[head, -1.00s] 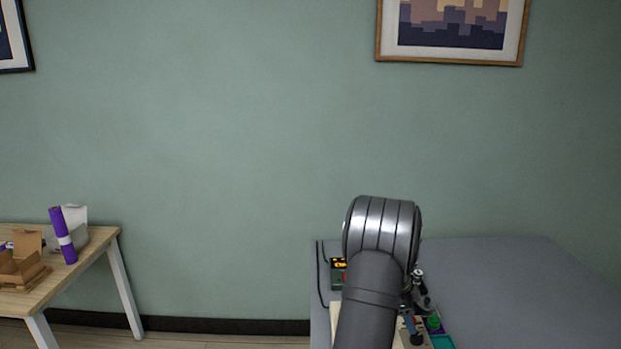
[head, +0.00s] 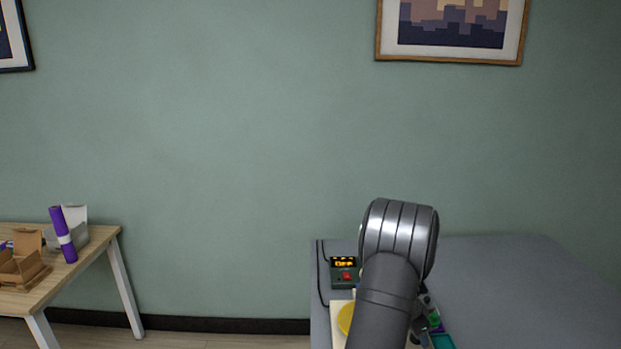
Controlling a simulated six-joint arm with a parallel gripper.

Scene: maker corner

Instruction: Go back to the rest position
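My arm rises from the bottom of the head view over the grey workbench (head: 510,285), its silver joint up and its dark link toward the camera.
A dark green device with a lit display and red button (head: 346,272) stands left of the arm. A yellow round thing (head: 345,318), a green part (head: 434,320) and a teal tray (head: 443,341) lie close by. The bench's right side is clear. A wooden table (head: 60,277) with boxes stands left.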

